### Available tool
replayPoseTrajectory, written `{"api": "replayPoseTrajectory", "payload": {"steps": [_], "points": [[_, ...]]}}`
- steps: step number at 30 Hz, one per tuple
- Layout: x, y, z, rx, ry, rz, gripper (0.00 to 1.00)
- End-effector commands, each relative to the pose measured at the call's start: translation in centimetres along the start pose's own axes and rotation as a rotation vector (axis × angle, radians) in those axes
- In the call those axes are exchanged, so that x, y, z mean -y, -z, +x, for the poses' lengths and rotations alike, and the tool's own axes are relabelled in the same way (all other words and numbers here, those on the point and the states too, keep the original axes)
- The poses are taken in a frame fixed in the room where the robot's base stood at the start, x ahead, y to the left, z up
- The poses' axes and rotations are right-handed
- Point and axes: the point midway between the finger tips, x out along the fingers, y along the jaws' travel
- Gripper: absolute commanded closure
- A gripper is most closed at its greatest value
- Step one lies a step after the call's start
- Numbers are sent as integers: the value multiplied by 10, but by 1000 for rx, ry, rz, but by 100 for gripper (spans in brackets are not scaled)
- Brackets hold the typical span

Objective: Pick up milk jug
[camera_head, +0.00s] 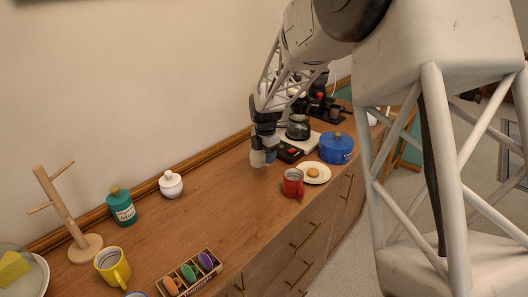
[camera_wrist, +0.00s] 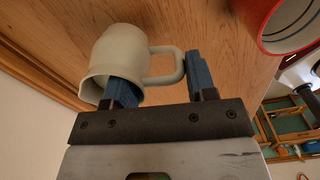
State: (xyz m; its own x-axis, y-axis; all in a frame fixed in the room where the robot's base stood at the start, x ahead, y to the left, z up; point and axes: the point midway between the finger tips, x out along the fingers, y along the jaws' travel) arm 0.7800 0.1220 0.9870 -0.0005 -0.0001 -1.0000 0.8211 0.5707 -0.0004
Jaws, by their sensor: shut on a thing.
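The milk jug (camera_wrist: 118,52) is a plain cream jug with a loop handle (camera_wrist: 166,66), seen close up in the wrist view. My gripper (camera_wrist: 160,84) is shut on it. One blue finger is at the jug's mouth, the other is just outside the handle. In the head view my gripper (camera_head: 265,155) is low over the wooden counter, left of the red mug. The jug there is small and mostly hidden by the gripper. I cannot tell whether its base touches the counter.
A red mug (camera_head: 293,183) stands close on the right, near the counter's front edge, beside a plate (camera_head: 313,173). A blue pot (camera_head: 336,148) and coffee maker (camera_head: 298,127) are behind. A white lidded jar (camera_head: 171,184) is left. The counter (camera_head: 215,195) between is clear.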

Motion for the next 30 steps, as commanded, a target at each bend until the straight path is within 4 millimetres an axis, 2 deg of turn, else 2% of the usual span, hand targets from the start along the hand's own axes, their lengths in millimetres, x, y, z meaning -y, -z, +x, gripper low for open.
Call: {"api": "replayPoseTrajectory", "payload": {"steps": [30], "points": [[70, 34, -8, 0, -1, 0, 88]]}}
